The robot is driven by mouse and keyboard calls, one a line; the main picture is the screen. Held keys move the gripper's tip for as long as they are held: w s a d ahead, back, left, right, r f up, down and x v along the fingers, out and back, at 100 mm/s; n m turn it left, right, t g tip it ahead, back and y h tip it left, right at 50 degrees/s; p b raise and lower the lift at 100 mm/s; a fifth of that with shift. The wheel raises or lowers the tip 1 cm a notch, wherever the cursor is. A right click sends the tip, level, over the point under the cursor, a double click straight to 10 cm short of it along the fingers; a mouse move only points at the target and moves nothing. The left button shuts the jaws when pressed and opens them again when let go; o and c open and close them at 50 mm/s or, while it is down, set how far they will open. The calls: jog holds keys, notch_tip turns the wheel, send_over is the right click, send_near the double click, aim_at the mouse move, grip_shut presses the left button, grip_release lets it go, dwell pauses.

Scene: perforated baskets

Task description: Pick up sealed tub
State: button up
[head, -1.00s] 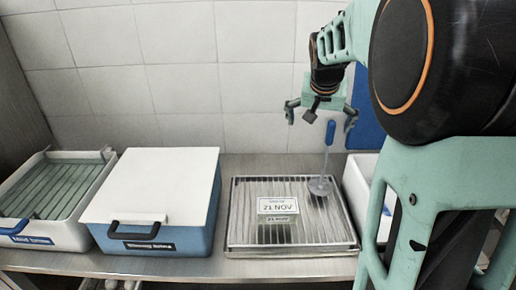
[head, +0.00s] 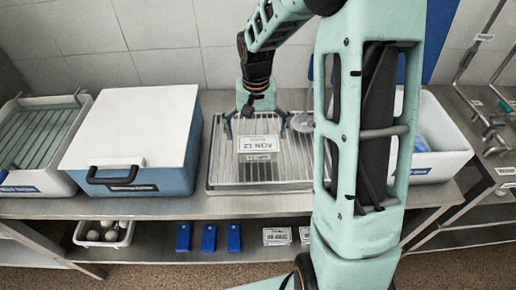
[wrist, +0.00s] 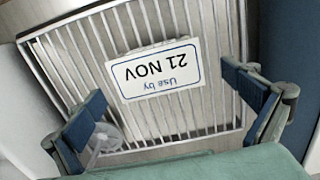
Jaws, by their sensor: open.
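The sealed tub (head: 258,147) looks clear, with a white label reading "Use by 21 NOV" on top. It sits on a wire rack tray (head: 220,165); its see-through walls are hard to make out. In the wrist view the tub's label (wrist: 155,70) lies between and ahead of the fingers. My gripper (head: 256,122) is open and empty, pointing down just over the far side of the tub. In the wrist view my gripper (wrist: 170,100) has blue-padded fingers spread wide on either side. I cannot tell whether they touch the tub.
A clear ladle (head: 302,122) stands by the right finger; its bowl (wrist: 105,137) shows in the wrist view. A blue box with a white lid (head: 140,130) is left of the rack. A white bin (head: 440,160) is at right. The tiled wall is close behind.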

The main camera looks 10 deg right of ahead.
aim_at(258, 144)
jog(key=f, duration=0.3)
jog(key=shift+s+d+f+p, duration=0.2)
jog(key=shift+s+f+p, duration=0.1)
jog(key=shift+f+p, duration=0.1)
jog(key=shift+f, duration=0.45)
jog(key=c, duration=1.5)
jog(key=shift+w+r, duration=0.15)
jog(key=shift+r, duration=0.45)
notch_tip(258, 144, up, 2)
jog(key=shift+r, duration=0.15)
jog(key=s+d+r, duration=0.2)
jog(key=s+r, duration=0.1)
jog(key=s, duration=0.1)
jog(key=s+d+r+b, duration=0.1)
jog(key=s+r, duration=0.2)
jog(key=s, duration=0.1)
jog(key=s+d+r+b, duration=0.1)
jog(key=s+d+r, duration=0.1)
jog(key=s, duration=0.3)
jog(key=shift+d+r, duration=0.3)
jog(key=shift+r, duration=0.55)
